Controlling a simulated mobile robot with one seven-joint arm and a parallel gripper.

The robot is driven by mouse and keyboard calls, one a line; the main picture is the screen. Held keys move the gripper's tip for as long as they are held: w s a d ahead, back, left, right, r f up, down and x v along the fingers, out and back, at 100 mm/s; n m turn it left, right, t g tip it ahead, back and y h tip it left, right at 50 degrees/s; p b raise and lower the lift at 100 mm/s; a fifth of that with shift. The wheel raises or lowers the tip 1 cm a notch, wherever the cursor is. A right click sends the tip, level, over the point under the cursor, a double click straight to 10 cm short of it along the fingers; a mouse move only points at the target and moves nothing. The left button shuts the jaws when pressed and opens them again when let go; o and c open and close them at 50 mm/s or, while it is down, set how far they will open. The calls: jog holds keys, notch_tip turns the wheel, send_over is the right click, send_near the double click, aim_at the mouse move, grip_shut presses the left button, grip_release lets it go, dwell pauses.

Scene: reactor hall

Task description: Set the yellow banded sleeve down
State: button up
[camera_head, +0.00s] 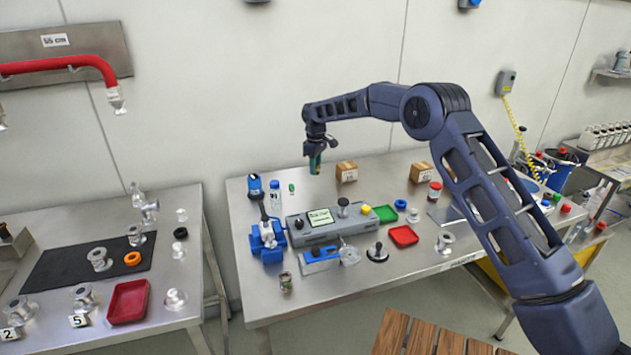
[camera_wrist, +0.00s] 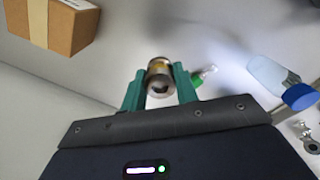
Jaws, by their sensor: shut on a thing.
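My gripper (camera_head: 315,163) hangs from the arm above the back part of the middle steel table (camera_head: 330,280), pointing down. In the wrist view its two green fingers (camera_wrist: 160,90) are shut on a small metal sleeve (camera_wrist: 159,68) with a yellowish band. The sleeve is held between the fingertips, with its dark open end facing the camera. In the head view the fingers hide most of the sleeve. It appears held above the tabletop, clear of other things.
A cardboard box (camera_head: 347,171) stands right of my gripper. A blue-capped bottle (camera_head: 275,192) and a small green-capped vial (camera_head: 291,188) stand to the left. A grey instrument (camera_head: 322,222), green tray (camera_head: 385,214) and red tray (camera_head: 403,236) lie in front. Bare tabletop shows at the front.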

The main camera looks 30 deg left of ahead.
aim_at(316, 188)
jog(key=shift+f, duration=3.25)
jog(key=shift+f, duration=0.15)
jog(key=o, duration=1)
notch_tip(316, 188, up, 12)
jog(key=shift+r, duration=0.2)
